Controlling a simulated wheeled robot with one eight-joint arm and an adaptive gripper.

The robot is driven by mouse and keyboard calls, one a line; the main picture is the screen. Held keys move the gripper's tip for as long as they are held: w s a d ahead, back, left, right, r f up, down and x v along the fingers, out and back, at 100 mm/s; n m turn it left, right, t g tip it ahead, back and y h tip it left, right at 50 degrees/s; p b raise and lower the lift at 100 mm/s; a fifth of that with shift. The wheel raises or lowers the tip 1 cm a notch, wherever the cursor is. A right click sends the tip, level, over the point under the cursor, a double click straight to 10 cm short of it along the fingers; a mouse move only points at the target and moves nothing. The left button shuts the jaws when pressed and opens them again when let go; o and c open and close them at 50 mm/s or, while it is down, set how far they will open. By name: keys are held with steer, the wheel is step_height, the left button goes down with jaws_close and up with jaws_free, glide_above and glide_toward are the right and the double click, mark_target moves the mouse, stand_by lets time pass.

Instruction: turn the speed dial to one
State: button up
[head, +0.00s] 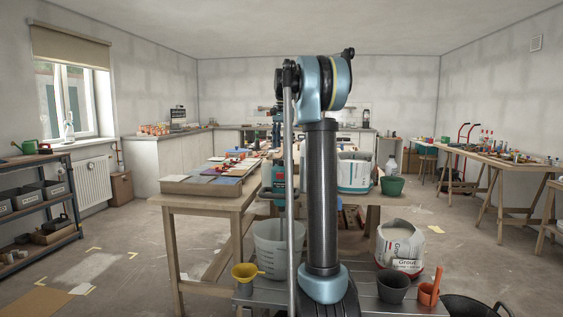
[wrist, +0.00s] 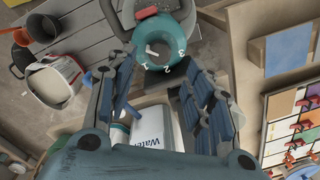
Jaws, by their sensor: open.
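In the head view the teal tool (head: 278,181) is partly hidden by my arm.
A white container (wrist: 153,130) marked "Water" shows between the fingers in the wrist view. A wooden worktable (head: 208,201) is at the left.

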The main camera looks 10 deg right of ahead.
mark_target(282, 162)
step_height(282, 162, down, 7)
steer(key=shift+w+a+r, duration=0.1)
stand_by(0.4)
steer(key=c, duration=1.1)
